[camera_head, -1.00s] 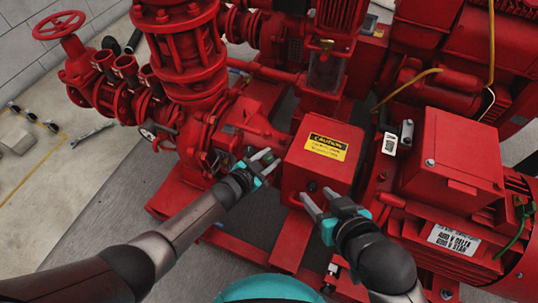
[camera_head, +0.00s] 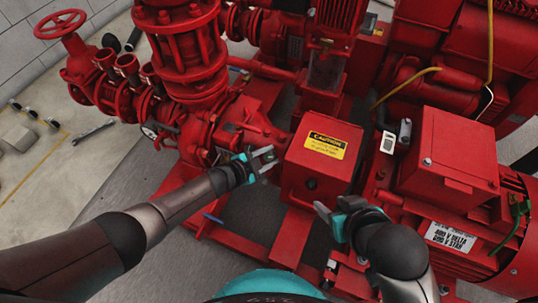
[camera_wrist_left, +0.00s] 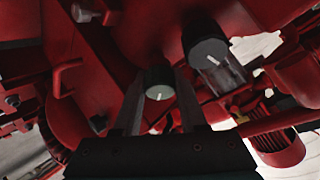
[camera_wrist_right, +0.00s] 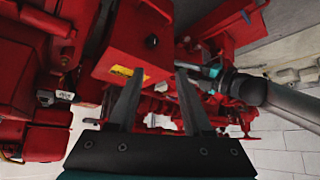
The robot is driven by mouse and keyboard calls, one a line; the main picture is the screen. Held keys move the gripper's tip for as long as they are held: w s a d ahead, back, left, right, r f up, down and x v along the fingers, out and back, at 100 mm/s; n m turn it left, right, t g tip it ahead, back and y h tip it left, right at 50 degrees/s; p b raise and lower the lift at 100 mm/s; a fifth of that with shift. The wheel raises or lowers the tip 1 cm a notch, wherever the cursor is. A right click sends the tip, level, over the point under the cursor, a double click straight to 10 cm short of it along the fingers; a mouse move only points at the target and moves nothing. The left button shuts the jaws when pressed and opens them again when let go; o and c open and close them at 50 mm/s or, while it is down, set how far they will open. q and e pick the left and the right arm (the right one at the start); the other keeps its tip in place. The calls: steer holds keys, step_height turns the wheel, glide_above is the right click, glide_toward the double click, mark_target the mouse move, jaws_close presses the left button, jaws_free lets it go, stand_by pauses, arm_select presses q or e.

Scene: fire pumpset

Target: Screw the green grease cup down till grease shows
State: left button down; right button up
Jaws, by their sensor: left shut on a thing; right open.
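The green grease cup (camera_wrist_left: 158,84) shows in the left wrist view as a short dark green round cap with a pale line on its face. My left gripper (camera_wrist_left: 157,78) is shut on it, one finger on each side. In the head view my left gripper (camera_head: 272,158) is at the red pump housing, left of the red guard box; the cup is too small to make out there. My right gripper (camera_head: 326,210) is open and empty in front of the guard box. It also shows open in the right wrist view (camera_wrist_right: 158,78). No grease can be made out.
A dark cap with a white line on a clear glass cup (camera_wrist_left: 208,52) stands beside the grease cup. The red guard box (camera_head: 318,165) with a yellow caution label is right of my left gripper. The red motor (camera_head: 450,165) is further right.

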arm_select(q)
steer(key=c, duration=0.8)
jaws_free()
steer(key=shift+o, duration=0.2)
